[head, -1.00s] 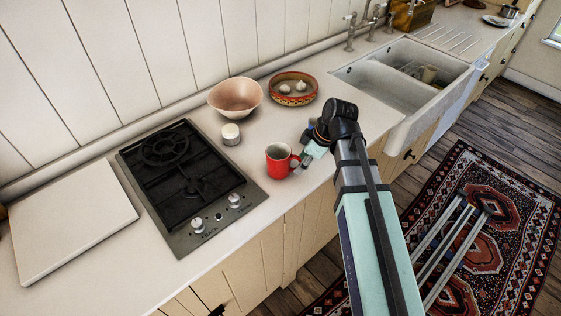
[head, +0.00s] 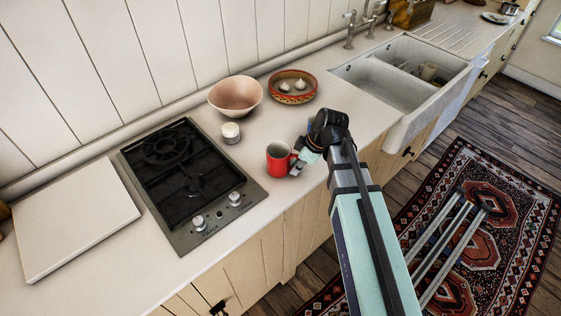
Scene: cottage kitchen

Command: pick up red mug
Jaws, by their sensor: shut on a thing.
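The red mug (head: 278,161) stands upright on the pale counter, just right of the gas hob. Its handle side faces my gripper. My gripper (head: 297,164) is at the mug's right side and is shut on the mug, by its handle side. The wrist and arm come in from the lower right and hide part of the fingers. I cannot see a gap between the mug and the counter.
The gas hob (head: 186,184) is left of the mug. A small white jar (head: 231,133), a pinkish bowl (head: 235,96) and a patterned dish (head: 293,87) with white bulbs stand behind it. The sink (head: 385,85) is to the right. A white board (head: 73,218) lies far left.

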